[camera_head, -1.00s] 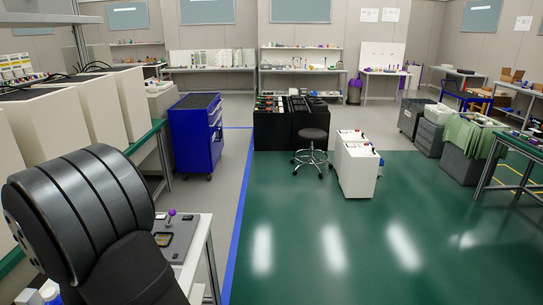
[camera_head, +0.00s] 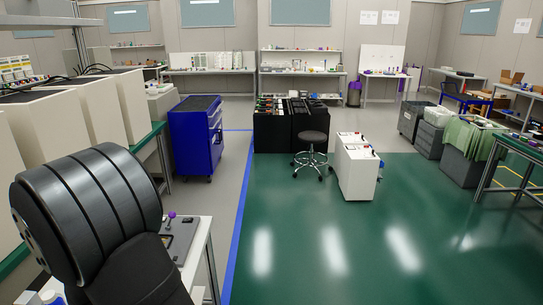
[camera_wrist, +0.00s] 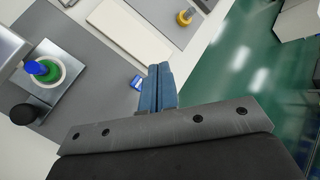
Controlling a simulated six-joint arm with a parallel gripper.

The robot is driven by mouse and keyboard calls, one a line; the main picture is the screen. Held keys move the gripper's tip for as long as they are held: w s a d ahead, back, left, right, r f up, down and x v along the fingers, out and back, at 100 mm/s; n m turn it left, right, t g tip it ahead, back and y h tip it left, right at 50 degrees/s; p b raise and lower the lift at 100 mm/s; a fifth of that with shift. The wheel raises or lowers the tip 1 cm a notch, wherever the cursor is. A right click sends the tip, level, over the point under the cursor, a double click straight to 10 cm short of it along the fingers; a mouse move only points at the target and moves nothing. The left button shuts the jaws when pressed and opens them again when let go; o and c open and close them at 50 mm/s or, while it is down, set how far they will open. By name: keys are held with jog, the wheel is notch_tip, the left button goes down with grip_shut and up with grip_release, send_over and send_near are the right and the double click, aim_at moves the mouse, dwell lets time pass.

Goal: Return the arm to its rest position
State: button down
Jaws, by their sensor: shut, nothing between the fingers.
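My gripper (camera_wrist: 158,88) shows in the wrist view with its two blue fingers pressed together and nothing between them. It hangs above a grey and white worktop (camera_wrist: 90,75). In the head view my arm's dark rounded joint fills the lower left, and my gripper is out of that picture.
In the wrist view a green and blue round item (camera_wrist: 44,70) sits on a metal plate at the left. A small blue item (camera_wrist: 136,82) lies beside the fingers, and a yellow item (camera_wrist: 185,17) is near the worktop edge. A blue cabinet (camera_head: 195,140) and green floor (camera_head: 330,230) lie beyond.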

jog(key=shift+w+r+n+g+y, duration=0.1)
jog(key=shift+w+n+g+y, duration=0.55)
jog(key=shift+w+g+y, duration=0.6)
jog(key=shift+w+r+n+g+y, duration=0.1)
jog(key=shift+w+n+g+y, duration=0.7)
jog(key=shift+w, duration=0.75)
